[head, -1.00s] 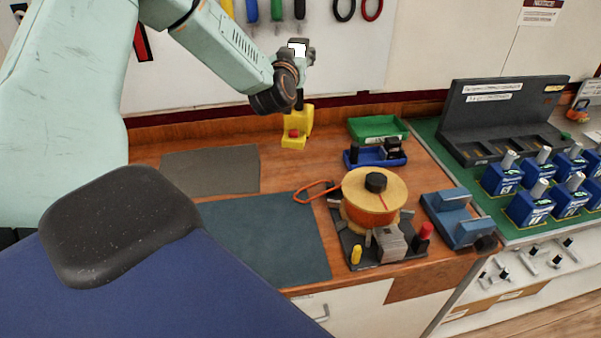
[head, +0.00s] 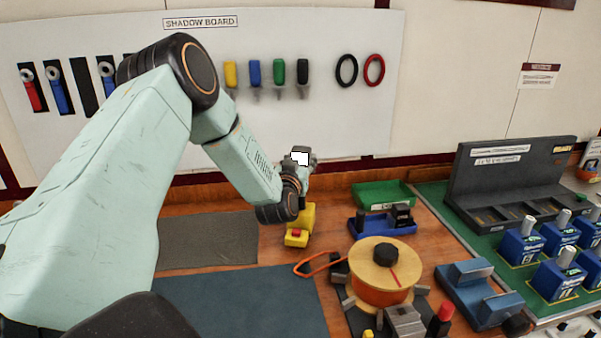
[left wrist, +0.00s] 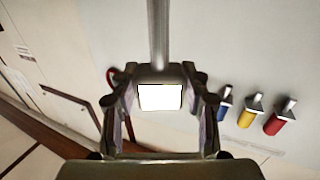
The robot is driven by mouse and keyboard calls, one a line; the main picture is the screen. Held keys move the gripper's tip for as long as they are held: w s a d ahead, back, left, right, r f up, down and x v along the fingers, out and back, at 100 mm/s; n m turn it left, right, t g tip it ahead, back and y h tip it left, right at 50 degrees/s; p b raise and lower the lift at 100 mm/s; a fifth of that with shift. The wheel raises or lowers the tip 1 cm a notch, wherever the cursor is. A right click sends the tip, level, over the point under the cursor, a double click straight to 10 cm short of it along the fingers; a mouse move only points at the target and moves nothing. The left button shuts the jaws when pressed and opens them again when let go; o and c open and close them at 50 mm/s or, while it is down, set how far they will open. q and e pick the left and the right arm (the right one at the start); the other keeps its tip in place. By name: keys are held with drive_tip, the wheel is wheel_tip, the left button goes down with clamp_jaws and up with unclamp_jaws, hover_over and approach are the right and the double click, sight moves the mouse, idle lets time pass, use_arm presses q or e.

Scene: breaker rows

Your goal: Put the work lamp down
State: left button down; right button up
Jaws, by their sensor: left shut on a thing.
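The work lamp has a yellow base (head: 309,215) with a red button and a lit white head (head: 300,158). My left gripper (head: 302,178) is shut on the lamp's upper part, above the base. The lamp looks upright over the wooden bench (head: 235,204), between the grey mat and the green tray. I cannot tell whether its base touches the bench. In the left wrist view, the bright white lamp panel (left wrist: 160,97) sits between the gripper's fingers. My right gripper is out of view.
A grey mat (head: 208,238) and a dark teal mat (head: 240,300) lie left of and in front of the lamp. A green tray (head: 383,193) and blue tray (head: 382,224) are at right.

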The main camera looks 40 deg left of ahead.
use_arm(q)
drive_tip(key=shift+d+f, duration=0.25)
drive_tip(key=shift+f, duration=0.35)
drive_tip(key=shift+s+d, duration=0.2)
drive_tip(key=shift+s+a+f, duration=0.1)
drive_tip(key=shift+s+a, duration=0.15)
drive_tip(key=c, duration=1.1)
unclamp_jaws()
drive_tip(key=shift+w+a+f, duration=0.15)
drive_tip(key=shift+f, duration=0.1)
drive_tip(key=shift+o, duration=0.8)
drive_tip(key=shift+w+f, duration=0.1)
drive_tip(key=shift+w, duration=0.05)
drive_tip(key=shift+o, duration=1.4)
drive_tip(key=shift+d, duration=0.3)
drive_tip(key=shift+s+r, duration=0.3)
drive_tip(key=shift+r, duration=0.05)
drive_tip(key=v, duration=1.2)
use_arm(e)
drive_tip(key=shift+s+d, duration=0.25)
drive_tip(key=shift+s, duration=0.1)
